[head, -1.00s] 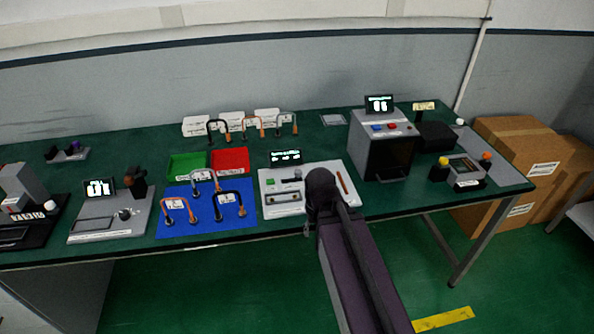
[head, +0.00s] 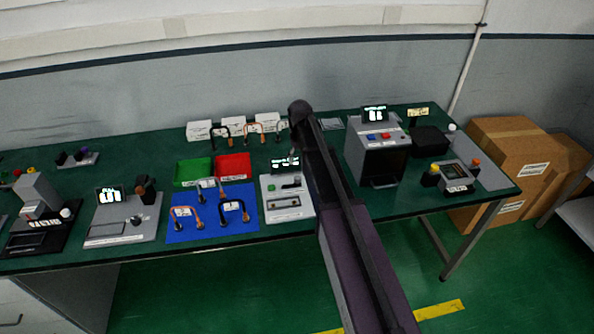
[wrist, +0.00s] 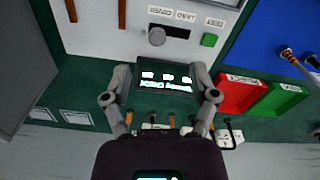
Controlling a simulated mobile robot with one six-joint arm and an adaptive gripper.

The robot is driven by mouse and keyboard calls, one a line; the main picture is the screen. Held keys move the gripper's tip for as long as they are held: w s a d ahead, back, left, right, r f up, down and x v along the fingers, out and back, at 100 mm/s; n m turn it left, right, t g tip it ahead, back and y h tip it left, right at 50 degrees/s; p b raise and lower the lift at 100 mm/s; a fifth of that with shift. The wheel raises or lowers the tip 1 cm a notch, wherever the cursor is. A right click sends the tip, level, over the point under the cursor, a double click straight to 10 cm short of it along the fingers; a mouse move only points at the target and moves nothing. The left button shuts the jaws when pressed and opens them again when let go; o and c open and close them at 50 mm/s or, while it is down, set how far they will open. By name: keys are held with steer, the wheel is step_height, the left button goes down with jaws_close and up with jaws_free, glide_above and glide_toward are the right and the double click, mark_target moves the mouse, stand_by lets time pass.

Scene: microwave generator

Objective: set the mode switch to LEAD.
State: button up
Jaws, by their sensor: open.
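A white panel (head: 288,205) stands on the green table, with a small lit display (head: 285,163) at its back edge. In the wrist view the panel (wrist: 110,35) appears upside down. A grey round knob (wrist: 157,36) sits at the left end of a dark slot there, probably the mode switch. A green button (wrist: 209,39) is to its right. The small labels are too blurred to read surely. My gripper (wrist: 161,84) is open and empty, its fingers spread on either side of the display (wrist: 165,78) in the picture. I cannot tell whether they touch it.
A red bin (wrist: 240,92) and a green bin (wrist: 275,102) stand beside the panel. A blue mat (head: 210,228) with several handled pieces lies left of it. A grey box unit (head: 376,150) stands to the right. White cards (head: 265,122) and handled pieces stand behind.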

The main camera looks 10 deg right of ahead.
mark_target(298, 178)
steer(key=w, duration=0.1)
steer(key=w+r, duration=0.1)
steer(key=w, duration=0.1)
steer(key=shift+r+p, duration=0.1)
steer(key=shift+p, duration=0.2)
step_height(298, 178, down, 14)
steer(key=b, duration=1.3)
steer(key=shift+r+b, duration=0.1)
steer(key=shift+b, duration=0.3)
jaws_close()
stand_by(0.4)
